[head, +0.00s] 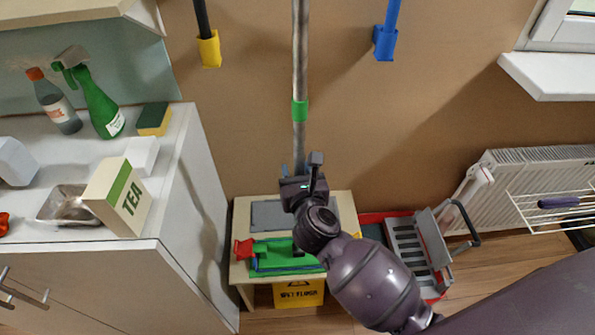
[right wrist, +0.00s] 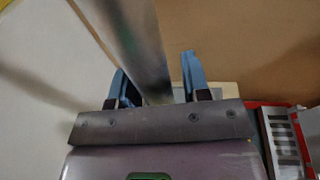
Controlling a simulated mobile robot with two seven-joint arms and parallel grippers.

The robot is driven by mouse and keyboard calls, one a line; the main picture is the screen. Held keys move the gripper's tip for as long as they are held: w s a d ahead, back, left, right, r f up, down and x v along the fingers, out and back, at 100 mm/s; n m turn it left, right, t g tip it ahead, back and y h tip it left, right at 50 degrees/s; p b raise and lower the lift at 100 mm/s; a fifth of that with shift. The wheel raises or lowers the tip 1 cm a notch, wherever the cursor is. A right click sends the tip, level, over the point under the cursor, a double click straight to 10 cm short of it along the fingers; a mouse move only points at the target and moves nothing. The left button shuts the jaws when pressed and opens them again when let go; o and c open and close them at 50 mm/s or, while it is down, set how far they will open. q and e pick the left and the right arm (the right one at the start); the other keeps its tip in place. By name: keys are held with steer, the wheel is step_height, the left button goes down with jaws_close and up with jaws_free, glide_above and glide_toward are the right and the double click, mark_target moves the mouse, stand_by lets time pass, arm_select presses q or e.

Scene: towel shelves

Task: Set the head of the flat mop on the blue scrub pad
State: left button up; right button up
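The flat mop's grey metal pole (head: 299,60), with a green collar, runs down from the top of the head view to my right gripper (head: 302,182). In the right wrist view the pole (right wrist: 146,50) passes between the blue-tipped fingers of my right gripper (right wrist: 158,82), which look closed around it. Below the gripper, a flat green piece (head: 275,252), apparently the mop head, is over the low table (head: 240,215), partly hidden by my arm. My left gripper is out of view.
A grey flat pad (head: 268,213) and a red item (head: 243,249) lie on the table. A yellow wet-floor sign (head: 298,294) is below. A red-and-grey cart (head: 408,245) and radiator (head: 535,190) stand right. A white counter (head: 165,215) stands left.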

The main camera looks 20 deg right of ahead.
steer(key=shift+o, duration=0.7)
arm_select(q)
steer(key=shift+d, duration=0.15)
arm_select(e)
steer(key=shift+f, duration=0.2)
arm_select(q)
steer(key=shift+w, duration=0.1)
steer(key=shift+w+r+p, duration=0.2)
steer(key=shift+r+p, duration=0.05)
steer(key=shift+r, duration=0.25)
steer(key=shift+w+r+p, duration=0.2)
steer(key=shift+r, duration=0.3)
arm_select(e)
steer(key=v, duration=1.1)
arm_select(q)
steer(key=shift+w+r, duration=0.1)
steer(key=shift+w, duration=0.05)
arm_select(e)
steer(key=shift+w, duration=0.15)
